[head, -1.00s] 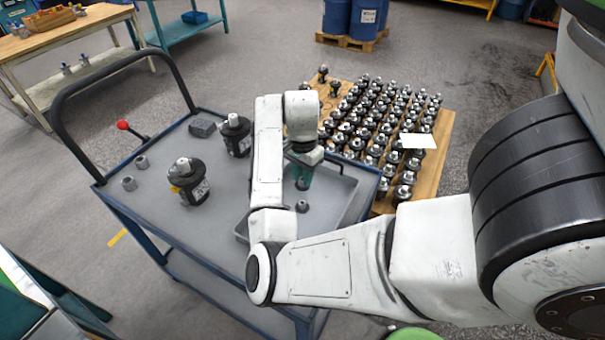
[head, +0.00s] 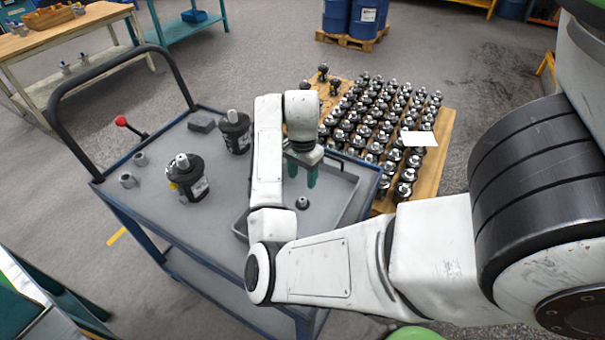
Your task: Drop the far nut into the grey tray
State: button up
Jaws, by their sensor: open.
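Two small grey nuts stand on the left part of the cart top: the far nut (head: 141,159) and, a little nearer, another nut (head: 128,181). The grey tray (head: 344,204) sits at the right end of the cart, partly hidden by my arm. A small dark nut-like piece (head: 302,204) with a lighter top lies in the tray. My gripper (head: 302,178) has teal fingers spread apart with nothing between them. It is over the tray, apart from that piece and well to the right of both nuts.
Two black motors (head: 188,183) (head: 236,136) stand upright on the cart (head: 235,190), between the nuts and my arm. A pallet of many motors (head: 437,160) stands behind the tray.

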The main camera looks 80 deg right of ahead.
notch_tip(320, 180, up, 11)
jog(key=p, duration=0.2)
dwell(0.3)
jog(key=shift+f, duration=0.15)
jog(key=w+a+f+n+t+h, duration=0.25)
jog(key=w+a+n+h, duration=0.3)
jog(key=n, duration=0.75)
jog(key=s+a+f+n+t+y, duration=0.1)
jog(key=a+f+n+y, duration=0.3)
jog(key=a, duration=0.8)
jog(key=a+f+n+t+y, duration=0.25)
jog(key=a+n, duration=0.25)
jog(key=a, duration=0.8)
jog(key=s+f+g, duration=0.1)
jog(key=s+f, duration=0.1)
jog(key=s, duration=0.1)
jog(key=s+d+f+g, duration=0.1)
jog(key=s+f+g, duration=0.1)
jog(key=s, duration=0.2)
jog(key=s+d+f+g+h, duration=0.1)
jog(key=s+f+g, duration=0.1)
jog(key=s, duration=0.1)
jog(key=shift+s+f, duration=0.25)
jog(key=shift+s, duration=0.15)
